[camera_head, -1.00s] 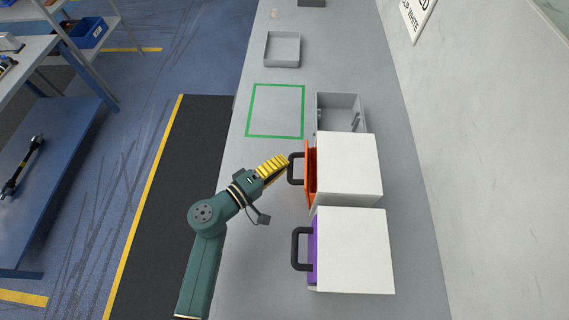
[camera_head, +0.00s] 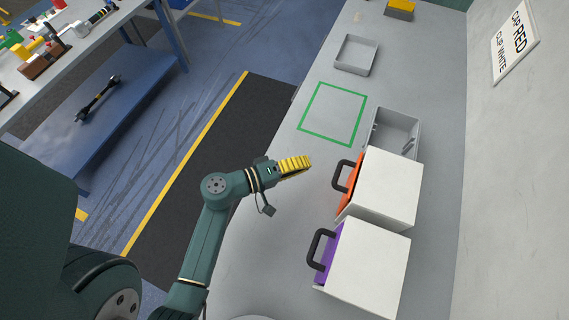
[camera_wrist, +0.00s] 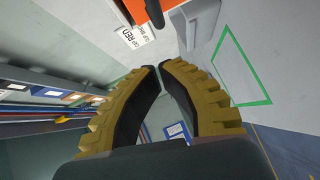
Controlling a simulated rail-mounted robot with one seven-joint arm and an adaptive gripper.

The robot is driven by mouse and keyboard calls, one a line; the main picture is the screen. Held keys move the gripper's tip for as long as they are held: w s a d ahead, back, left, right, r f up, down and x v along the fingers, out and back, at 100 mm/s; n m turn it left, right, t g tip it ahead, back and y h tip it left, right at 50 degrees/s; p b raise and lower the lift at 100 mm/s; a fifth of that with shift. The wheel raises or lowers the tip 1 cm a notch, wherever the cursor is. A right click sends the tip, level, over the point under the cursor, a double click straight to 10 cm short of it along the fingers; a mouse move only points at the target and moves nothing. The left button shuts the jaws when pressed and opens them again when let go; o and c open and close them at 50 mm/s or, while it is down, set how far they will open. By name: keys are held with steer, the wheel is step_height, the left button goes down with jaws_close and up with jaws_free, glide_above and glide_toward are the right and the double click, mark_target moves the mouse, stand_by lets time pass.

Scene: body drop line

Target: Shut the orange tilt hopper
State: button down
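The orange tilt hopper (camera_head: 352,182) is an orange front with a black handle (camera_head: 342,174), set in a white housing (camera_head: 382,190). The front lies close against the housing in the head view; whether it is fully flush I cannot tell. My gripper (camera_head: 308,162) is left of the handle, apart from it, with its yellow fingers together and empty. In the wrist view my gripper (camera_wrist: 161,67) has its fingertips almost meeting with nothing between them. Part of the orange front (camera_wrist: 134,10) shows at the top edge there.
A purple hopper (camera_head: 327,252) in a like white housing stands in front of the orange one. A grey bin (camera_head: 376,125) stands behind it. A green square outline (camera_head: 333,84) and a grey tray (camera_head: 340,52) lie farther back. The counter left of the hoppers is clear.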

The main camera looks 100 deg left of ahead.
steer(key=c, duration=1.8)
jaws_free()
steer(key=v, duration=0.5)
steer(key=shift+s+d+f, duration=0.1)
steer(key=shift+s+d, duration=0.1)
steer(key=shift+s, duration=0.15)
steer(key=shift+s+d+f, duration=0.2)
steer(key=shift+s+d, duration=0.3)
steer(key=shift+s, duration=0.2)
jaws_close()
glide_toward(340, 165)
steer(key=a, duration=0.4)
steer(key=w, duration=0.3)
steer(key=w+d+f, duration=0.1)
steer(key=shift+w, duration=0.35)
steer(key=shift+r, duration=0.15)
